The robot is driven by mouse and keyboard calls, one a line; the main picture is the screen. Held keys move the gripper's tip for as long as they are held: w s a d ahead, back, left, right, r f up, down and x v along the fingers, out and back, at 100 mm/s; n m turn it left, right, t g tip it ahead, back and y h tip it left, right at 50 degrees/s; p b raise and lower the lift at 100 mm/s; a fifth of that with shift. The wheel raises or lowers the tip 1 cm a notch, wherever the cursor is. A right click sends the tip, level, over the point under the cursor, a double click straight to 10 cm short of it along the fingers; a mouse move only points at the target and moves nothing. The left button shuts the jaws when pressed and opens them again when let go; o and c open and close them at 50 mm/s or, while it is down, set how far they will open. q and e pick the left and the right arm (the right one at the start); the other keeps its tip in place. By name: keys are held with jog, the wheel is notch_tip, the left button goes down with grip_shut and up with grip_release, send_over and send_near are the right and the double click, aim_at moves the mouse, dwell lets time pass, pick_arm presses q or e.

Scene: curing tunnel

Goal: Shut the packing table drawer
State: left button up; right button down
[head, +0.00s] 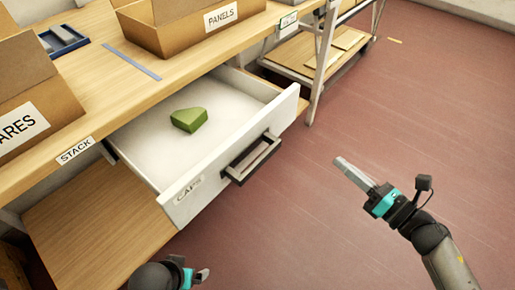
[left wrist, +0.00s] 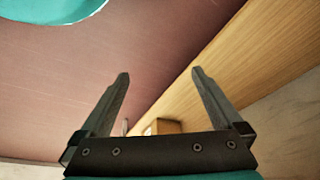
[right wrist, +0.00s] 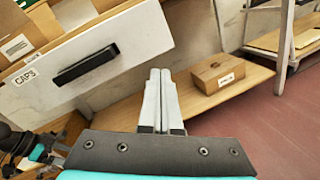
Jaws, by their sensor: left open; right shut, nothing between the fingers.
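The packing table drawer (head: 212,181) is pulled out, with a white front, a CAPS label and a black bar handle (head: 252,160). A green block (head: 189,119) lies inside it. My right gripper (head: 338,161) is shut and empty, out over the floor to the right of the handle and apart from it. In the right wrist view the drawer front (right wrist: 138,42) shows left of my shut fingers (right wrist: 160,72). My left gripper (head: 204,274) is at the bottom edge of the head view, partly cut off. Its fingers are open and empty in the left wrist view (left wrist: 160,73).
The packing table top (head: 112,85) holds a PANELS box (head: 190,32), another cardboard box (head: 45,90) and a blue tray (head: 63,40). A lower wooden shelf (head: 95,235) lies under the drawer. A box (right wrist: 218,73) stands on it. The red floor (head: 420,120) at the right is clear.

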notch_tip(320, 180, up, 2)
jog(key=s+a+n+g+y+b, duration=0.2)
jog(key=a+n+y, duration=0.1)
jog(key=n, duration=0.4)
jog(key=n+b, duration=0.1)
send_near(272, 129)
jog(key=x, duration=0.5)
jog(key=shift+w+a, duration=0.25)
pick_arm(q)
jog(key=shift+t, duration=0.4)
jog(key=shift+w+r, duration=0.25)
jog(key=shift+r, duration=1.15)
jog(key=shift+w+r, duration=0.2)
jog(key=shift+r, duration=1.2)
pick_arm(e)
jog(key=shift+w+a, duration=0.4)
jog(key=shift+a, duration=0.05)
jog(key=shift+w, duration=0.1)
